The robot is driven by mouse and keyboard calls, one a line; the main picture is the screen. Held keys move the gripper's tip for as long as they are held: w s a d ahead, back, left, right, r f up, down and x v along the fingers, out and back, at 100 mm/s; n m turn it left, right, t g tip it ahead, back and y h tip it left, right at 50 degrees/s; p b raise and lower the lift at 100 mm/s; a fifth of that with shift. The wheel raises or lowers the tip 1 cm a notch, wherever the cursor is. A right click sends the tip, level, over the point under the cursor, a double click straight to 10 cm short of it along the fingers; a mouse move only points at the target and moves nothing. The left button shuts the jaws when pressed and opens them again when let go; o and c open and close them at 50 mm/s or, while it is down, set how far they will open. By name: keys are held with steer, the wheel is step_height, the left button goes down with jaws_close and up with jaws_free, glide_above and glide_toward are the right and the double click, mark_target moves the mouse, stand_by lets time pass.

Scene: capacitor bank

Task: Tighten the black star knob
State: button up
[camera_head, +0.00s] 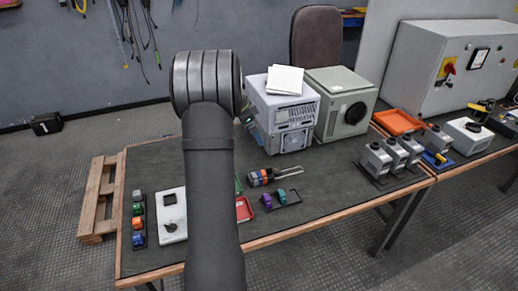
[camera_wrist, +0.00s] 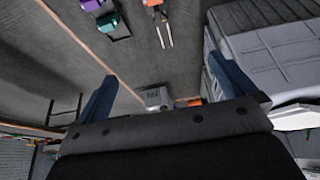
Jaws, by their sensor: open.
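No part is clearly a star knob at this size. A dark round part (camera_head: 355,112) sits on the front of the grey-green box (camera_head: 333,82) at the back of the table. A small black part (camera_head: 170,198) lies on a white plate (camera_head: 173,227) at the left, and another dark part (camera_head: 473,127) sits on a white unit at the right. My gripper (camera_wrist: 160,58) shows in the wrist view with its two blue fingers wide apart and nothing between them. In the head view my arm hides it and part of the table.
White instruments (camera_head: 285,108) stand stacked beside the grey-green box. Several grey modules (camera_head: 391,155) and an orange tray (camera_head: 397,121) are at the right. Coloured blocks (camera_head: 138,222) line the left edge. Purple and teal parts (camera_head: 273,200) lie near the front edge.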

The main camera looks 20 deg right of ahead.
mark_target(277, 171)
steer(key=shift+c, duration=0.4)
steer(key=c, duration=0.7)
steer(key=shift+d, duration=0.1)
steer(key=c, duration=0.4)
steer(key=d+f+n+y, duration=0.4)
steer(key=d+f, duration=0.6)
steer(key=f, duration=0.3)
steer(key=shift+w+d+n+y, duration=0.15)
steer(key=shift+n+y, duration=0.15)
steer(key=shift+n, duration=0.4)
steer(key=shift+f, duration=4.55)
